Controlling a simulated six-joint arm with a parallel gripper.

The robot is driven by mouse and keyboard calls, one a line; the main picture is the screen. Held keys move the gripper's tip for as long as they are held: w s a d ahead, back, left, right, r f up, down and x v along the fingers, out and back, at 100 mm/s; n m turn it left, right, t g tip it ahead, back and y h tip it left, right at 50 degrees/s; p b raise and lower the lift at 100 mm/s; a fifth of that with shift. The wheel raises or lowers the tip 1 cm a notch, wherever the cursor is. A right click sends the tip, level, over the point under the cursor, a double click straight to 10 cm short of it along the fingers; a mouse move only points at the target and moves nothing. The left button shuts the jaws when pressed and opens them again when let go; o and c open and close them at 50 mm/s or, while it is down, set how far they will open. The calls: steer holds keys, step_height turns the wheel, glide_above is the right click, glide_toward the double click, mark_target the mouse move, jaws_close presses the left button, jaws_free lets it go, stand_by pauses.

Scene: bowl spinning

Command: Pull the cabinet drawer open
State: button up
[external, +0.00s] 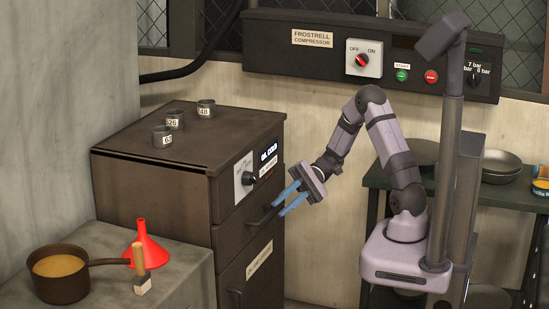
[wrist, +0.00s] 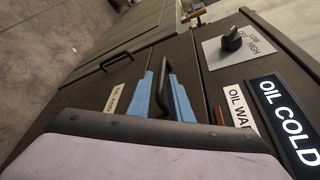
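The dark cabinet (external: 150,190) stands left of my arm, and its drawer front (external: 232,226) looks flush with the body, so the drawer appears shut. The drawer's dark bar handle (external: 260,219) is on its front; in the wrist view the handle (wrist: 164,84) shows between my two blue fingers. My gripper (external: 279,208) is at the front of the drawer, with its fingers spread apart and one on each side of the handle. In the wrist view my gripper (wrist: 161,76) shows a gap around the bar; I cannot tell whether either finger touches it.
A control panel with a knob (external: 248,178) and an "OIL COLD" display (wrist: 290,122) sits above the drawer. Several numbered cups (external: 162,137) stand on the cabinet top. A lower door handle (wrist: 116,58) is below. A pot (external: 60,275), red funnel (external: 146,247) and brush (external: 140,268) stand on the counter.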

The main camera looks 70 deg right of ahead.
mark_target(270, 212)
steer(key=shift+w+d, duration=0.3)
steer(key=shift+x, duration=3.7)
jaws_close()
